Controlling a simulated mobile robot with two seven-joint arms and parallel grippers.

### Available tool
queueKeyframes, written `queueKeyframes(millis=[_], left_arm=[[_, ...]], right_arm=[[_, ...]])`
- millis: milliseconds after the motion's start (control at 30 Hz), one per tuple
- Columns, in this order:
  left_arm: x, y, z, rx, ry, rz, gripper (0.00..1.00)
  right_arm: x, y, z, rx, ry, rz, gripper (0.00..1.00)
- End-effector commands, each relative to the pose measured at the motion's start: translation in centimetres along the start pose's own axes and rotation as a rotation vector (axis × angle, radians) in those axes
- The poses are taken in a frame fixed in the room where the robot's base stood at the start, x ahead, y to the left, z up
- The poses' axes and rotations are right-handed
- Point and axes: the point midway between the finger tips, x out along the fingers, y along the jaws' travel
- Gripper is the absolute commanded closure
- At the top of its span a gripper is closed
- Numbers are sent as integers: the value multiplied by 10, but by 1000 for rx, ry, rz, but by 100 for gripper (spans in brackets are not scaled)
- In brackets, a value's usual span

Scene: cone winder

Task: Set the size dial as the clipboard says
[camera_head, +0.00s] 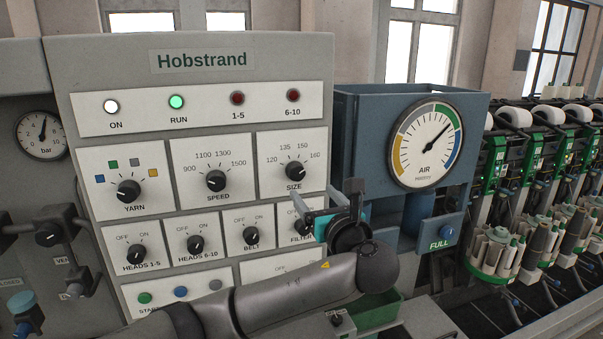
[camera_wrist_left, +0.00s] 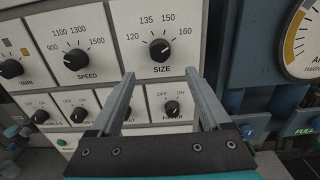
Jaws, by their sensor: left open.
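The size dial (camera_head: 295,171) is a black knob on a white plate, right of the speed dial, with marks 120, 135, 150 and 160. It also shows in the left wrist view (camera_wrist_left: 159,49). Its pale pointer leans to the upper right; I cannot tell the exact mark. My left gripper (camera_head: 322,208) is open and empty, below and right of the dial in the head view. In the left wrist view its two fingers (camera_wrist_left: 160,75) are spread just below the dial, apart from it. No clipboard shows. My right gripper is not in view.
The speed dial (camera_head: 216,181) and yarn dial (camera_head: 128,191) sit left of it. The belt knob (camera_head: 250,235) and filter knob (camera_wrist_left: 172,108) are below. A blue box with an air gauge (camera_head: 427,145) stands to the right. The ON and RUN lamps are lit.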

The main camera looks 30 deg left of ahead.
Motion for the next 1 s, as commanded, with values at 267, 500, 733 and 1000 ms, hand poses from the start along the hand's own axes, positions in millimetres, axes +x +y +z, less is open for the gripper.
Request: queueKeyframes(millis=[267, 500, 733, 1000], left_arm=[[57, 1, 2, 0, 1, 4, 19], [91, 1, 1, -2, 2, 2, 19], [107, 0, 0, -2, 2, 0, 19], [109, 0, -1, -3, 2, 0, 19]], right_arm=[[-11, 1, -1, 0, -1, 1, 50], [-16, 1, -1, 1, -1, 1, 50], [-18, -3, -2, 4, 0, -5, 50], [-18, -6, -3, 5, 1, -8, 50]])
